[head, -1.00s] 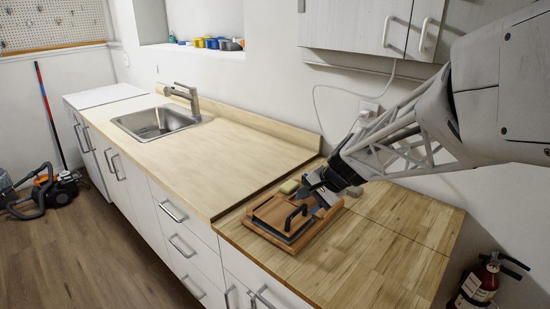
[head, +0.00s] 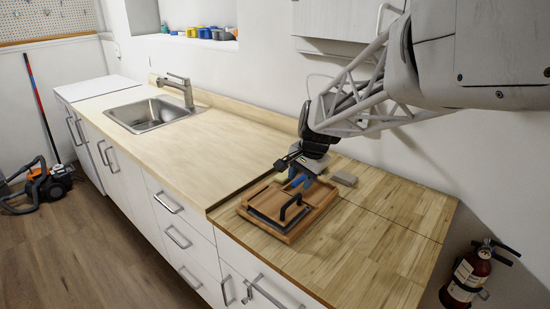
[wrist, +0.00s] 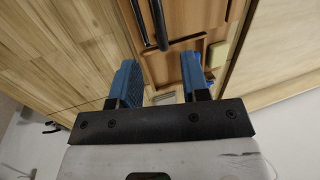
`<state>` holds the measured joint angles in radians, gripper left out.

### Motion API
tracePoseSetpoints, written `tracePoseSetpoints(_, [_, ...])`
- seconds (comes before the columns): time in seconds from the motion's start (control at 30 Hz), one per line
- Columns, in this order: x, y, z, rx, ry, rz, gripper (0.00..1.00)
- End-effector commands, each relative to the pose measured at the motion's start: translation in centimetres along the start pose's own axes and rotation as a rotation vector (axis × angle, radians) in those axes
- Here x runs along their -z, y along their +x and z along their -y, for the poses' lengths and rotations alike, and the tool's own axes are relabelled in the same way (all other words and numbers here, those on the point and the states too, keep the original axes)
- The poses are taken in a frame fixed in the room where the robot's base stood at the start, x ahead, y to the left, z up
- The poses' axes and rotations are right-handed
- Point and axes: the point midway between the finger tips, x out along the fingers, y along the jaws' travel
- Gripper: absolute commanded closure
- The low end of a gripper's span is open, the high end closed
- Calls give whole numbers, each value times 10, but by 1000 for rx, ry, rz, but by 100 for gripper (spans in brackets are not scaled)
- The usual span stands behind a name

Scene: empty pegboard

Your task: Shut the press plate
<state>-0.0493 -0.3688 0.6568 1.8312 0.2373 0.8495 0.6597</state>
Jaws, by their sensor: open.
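The press is a wooden base (head: 298,234) with a wooden plate and a black bar handle (head: 291,206) on top, near the front left of the butcher-block counter. The plate looks low over its base; I cannot tell whether it lies fully flat. In the wrist view the handle (wrist: 151,24) shows at the top, beyond the fingertips. My gripper (head: 299,180) is just behind the press, above its rear edge and apart from the handle. Its two blue fingers stand apart with nothing between them in the wrist view (wrist: 159,80).
A grey block (head: 344,178) lies behind the press on the right. A pale yellow-green block (wrist: 216,53) lies beside the press in the wrist view. The counter right of the press (head: 385,235) is clear. A wall and upper cabinet (head: 335,22) stand behind.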

Motion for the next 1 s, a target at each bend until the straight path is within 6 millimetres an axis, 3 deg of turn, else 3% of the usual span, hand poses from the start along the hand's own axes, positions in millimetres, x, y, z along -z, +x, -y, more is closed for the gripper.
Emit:
tracePoseSetpoints(0.27, [0,15,0,-1,0,1,58])
tracePoseSetpoints(0.7, [0,65,0,-1,-1,2,58])
tracePoseSetpoints(1.0, [0,78,0,0,0,1,58])
